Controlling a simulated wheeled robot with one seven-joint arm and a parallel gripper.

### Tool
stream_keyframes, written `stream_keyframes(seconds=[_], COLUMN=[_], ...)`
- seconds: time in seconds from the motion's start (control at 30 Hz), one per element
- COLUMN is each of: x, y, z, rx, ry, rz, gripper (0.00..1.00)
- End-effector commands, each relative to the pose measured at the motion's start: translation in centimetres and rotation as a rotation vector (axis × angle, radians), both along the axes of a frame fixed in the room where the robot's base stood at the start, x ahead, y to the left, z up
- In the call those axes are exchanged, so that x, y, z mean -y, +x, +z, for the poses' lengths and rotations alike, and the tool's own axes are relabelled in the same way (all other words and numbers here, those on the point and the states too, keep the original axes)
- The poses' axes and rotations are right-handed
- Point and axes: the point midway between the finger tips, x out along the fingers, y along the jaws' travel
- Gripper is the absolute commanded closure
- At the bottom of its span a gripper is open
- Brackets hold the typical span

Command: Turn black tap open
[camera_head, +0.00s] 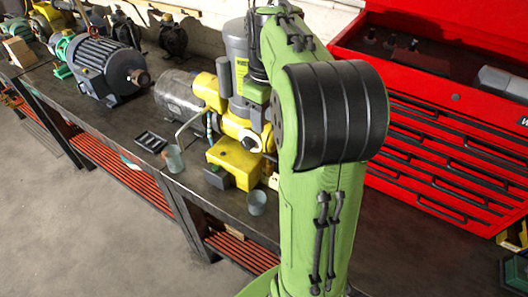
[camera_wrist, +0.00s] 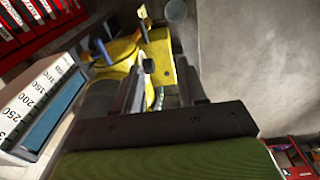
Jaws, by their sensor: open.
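A yellow pump (camera_head: 240,158) stands on the dark workbench in the head view, partly hidden behind my green arm. Its yellow body (camera_wrist: 160,55) also shows in the wrist view, beyond my fingers. A small black knob (camera_wrist: 149,66), which looks like the black tap, sits in front of the yellow body. My gripper (camera_wrist: 161,64) is open, its two dark fingers pointing at the pump. The knob appears between the fingers, nearer the left one; I cannot tell whether they touch. In the head view my arm hides the gripper and I cannot make out the tap.
A red toolbox (camera_head: 440,150) stands right of my arm. A grey motor (camera_head: 98,68) is at the left on the bench (camera_head: 125,115). Small cups (camera_head: 257,203) stand near the front edge. A labelled box (camera_wrist: 38,110) is close left of my gripper. Floor lies open in front.

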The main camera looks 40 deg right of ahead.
Motion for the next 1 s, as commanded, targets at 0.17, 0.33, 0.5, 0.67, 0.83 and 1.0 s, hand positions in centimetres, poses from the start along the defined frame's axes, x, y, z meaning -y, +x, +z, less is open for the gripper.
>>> stream_keyframes(seconds=[0.17,0.33,0.5,0.67,0.83,1.0], x=[3.8,4.0,4.0,4.0,4.0,4.0], y=[1.7,1.8,1.7,1.7,1.7,1.8], z=[-1.4,-3.3,-7.6,-11.6,-15.3,-17.1], rx=[-0.062,-0.067,-0.07,-0.07,-0.068,-0.066], ry=[0.033,0.037,0.037,0.036,0.034,0.033], rz=[0.04,0.047,0.044,0.045,0.045,0.045], gripper=[0.59,0.59,0.59,0.59,0.59,0.59])
